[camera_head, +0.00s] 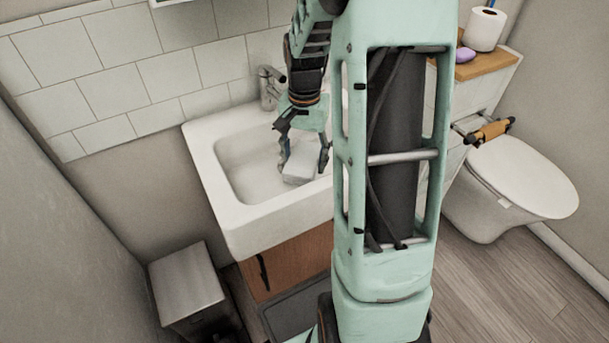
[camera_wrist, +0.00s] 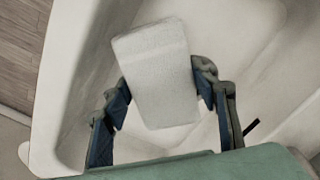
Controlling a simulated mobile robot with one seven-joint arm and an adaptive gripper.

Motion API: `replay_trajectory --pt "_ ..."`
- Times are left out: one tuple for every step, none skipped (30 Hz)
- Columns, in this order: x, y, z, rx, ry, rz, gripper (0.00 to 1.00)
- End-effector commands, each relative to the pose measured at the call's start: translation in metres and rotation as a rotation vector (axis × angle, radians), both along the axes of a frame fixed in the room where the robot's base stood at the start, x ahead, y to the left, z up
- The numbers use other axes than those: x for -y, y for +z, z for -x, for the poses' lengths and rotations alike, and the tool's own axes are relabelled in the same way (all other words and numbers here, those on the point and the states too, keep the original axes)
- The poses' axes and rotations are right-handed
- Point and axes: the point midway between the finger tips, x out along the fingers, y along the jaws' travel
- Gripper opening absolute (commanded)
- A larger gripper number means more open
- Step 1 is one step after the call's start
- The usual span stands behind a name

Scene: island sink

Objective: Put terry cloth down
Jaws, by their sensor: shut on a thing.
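The terry cloth (camera_head: 300,167) is a pale grey-white folded block between the fingers of my gripper (camera_head: 303,170), over the basin of the white sink (camera_head: 232,231). In the wrist view the cloth (camera_wrist: 157,70) shows a fine textured face and hangs slightly tilted, with my gripper's fingers (camera_wrist: 162,98) on both its sides. My gripper is shut on the cloth. Whether the cloth touches the basin floor I cannot tell. My arm hides the right part of the sink.
A faucet (camera_head: 268,86) stands at the sink's back edge, close to my gripper. A wooden cabinet (camera_head: 285,262) is below. A bin (camera_head: 187,284) stands at the lower left. A toilet (camera_head: 515,180) and a wooden shelf (camera_head: 490,66) with a paper roll (camera_head: 485,29) are at the right.

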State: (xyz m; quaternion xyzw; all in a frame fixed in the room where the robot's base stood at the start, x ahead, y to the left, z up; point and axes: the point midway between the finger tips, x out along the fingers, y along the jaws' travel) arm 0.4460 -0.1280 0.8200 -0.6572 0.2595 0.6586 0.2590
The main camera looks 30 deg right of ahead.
Motion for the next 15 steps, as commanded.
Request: replay_trajectory --pt "0.000 -0.006 0.000 -0.002 0.000 -0.001 0.31" --pt "0.000 -0.007 0.000 -0.001 0.000 0.000 0.31" --pt "0.000 -0.009 0.000 -0.001 0.000 -0.001 0.31" --pt "0.000 -0.010 0.000 0.000 -0.001 0.000 0.31" --pt "0.000 -0.013 0.000 0.000 -0.001 0.000 0.31" --pt "0.000 -0.016 0.000 -0.001 -0.001 -0.001 0.31" --pt "0.000 -0.020 0.000 -0.002 -0.001 -0.001 0.31" --pt "0.000 -0.025 0.001 -0.003 -0.001 -0.001 0.31" --pt "0.000 -0.031 0.001 -0.003 -0.001 -0.001 0.31" --pt "0.000 -0.036 0.001 -0.002 -0.001 -0.001 0.31" --pt "0.000 -0.041 0.001 -0.004 -0.001 -0.001 0.31" --pt "0.000 -0.047 0.001 -0.003 -0.001 0.000 0.31" --pt "0.000 -0.049 0.001 -0.003 -0.001 0.000 0.31" --pt "0.000 -0.051 0.001 -0.001 -0.001 0.000 0.31" --pt "0.000 -0.051 0.000 -0.001 -0.001 0.001 0.31"
